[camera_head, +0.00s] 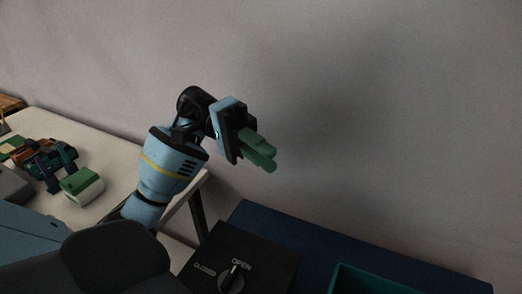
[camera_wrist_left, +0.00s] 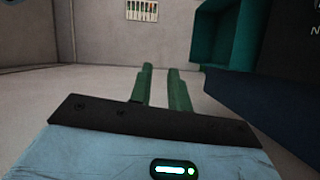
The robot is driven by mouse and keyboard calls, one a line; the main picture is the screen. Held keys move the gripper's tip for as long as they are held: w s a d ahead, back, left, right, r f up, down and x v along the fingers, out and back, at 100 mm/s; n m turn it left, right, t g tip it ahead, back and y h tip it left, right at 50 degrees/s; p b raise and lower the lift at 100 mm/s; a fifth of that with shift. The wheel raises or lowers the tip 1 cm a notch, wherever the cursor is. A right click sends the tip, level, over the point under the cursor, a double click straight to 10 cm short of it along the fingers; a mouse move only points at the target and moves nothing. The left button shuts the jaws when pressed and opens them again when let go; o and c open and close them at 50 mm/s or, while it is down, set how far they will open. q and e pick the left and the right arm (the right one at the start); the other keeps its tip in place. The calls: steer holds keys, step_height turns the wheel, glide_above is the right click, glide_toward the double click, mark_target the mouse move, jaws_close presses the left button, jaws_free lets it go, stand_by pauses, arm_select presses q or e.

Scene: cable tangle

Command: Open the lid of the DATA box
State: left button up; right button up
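My left gripper (camera_head: 268,158) is raised in front of the grey wall, above and behind a black box (camera_head: 265,250). Its two green fingers are apart with nothing between them; the gap also shows in the left wrist view (camera_wrist_left: 161,70). The black box has a round dial (camera_head: 232,278) with a pointer, marked OPEN and CLOSED, on its top. The pointer stands near the word OPEN. No DATA label is readable, so I cannot tell whether this is the DATA box. My right gripper is out of view.
A teal container (camera_head: 345,275) stands right of the black box on a dark blue surface (camera_head: 300,229). It also shows in the left wrist view (camera_wrist_left: 205,35). A pale table (camera_head: 110,150) at left holds a green-and-white block (camera_head: 83,187) and other items.

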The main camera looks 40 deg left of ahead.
arm_select(q)
jaws_close()
stand_by(1.0)
steer(key=o, duration=0.6)
jaws_free()
steer(key=shift+c, duration=0.2)
steer(key=w+a+b, duration=0.1)
steer(key=a+b, duration=0.1)
steer(key=a, duration=0.5)
steer(key=shift+a+r+b, duration=0.2)
steer(key=shift+a+b, duration=0.1)
steer(key=shift+a, duration=0.1)
steer(key=shift+w, duration=0.1)
